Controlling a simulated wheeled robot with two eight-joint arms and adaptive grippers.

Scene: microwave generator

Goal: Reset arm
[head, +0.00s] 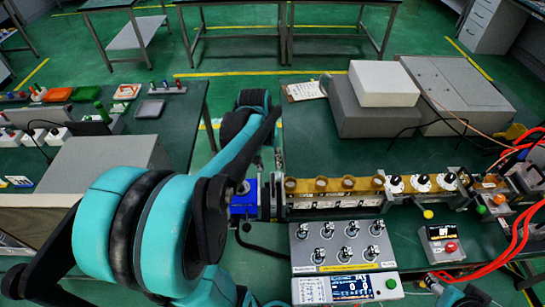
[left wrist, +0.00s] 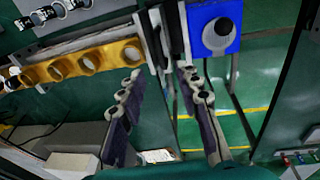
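My left arm, teal and black, reaches from the lower left across the head view. My left gripper shows in the left wrist view (left wrist: 160,76). Its two dark fingers stand wide apart with nothing between them, so it is open. In the head view the blue block (head: 243,198) is partly hidden by my arm. A small teal and dark part of mine shows at the bottom right edge of the head view; no right fingers show.
The bench holds a yellow-brown row of round openings (head: 334,185), a grey switch box (head: 342,247), a display box (head: 346,289) and a box with a red button (head: 441,243). Grey and white boxes (head: 384,84) stand at the back. Red cables (head: 519,225) hang at right.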

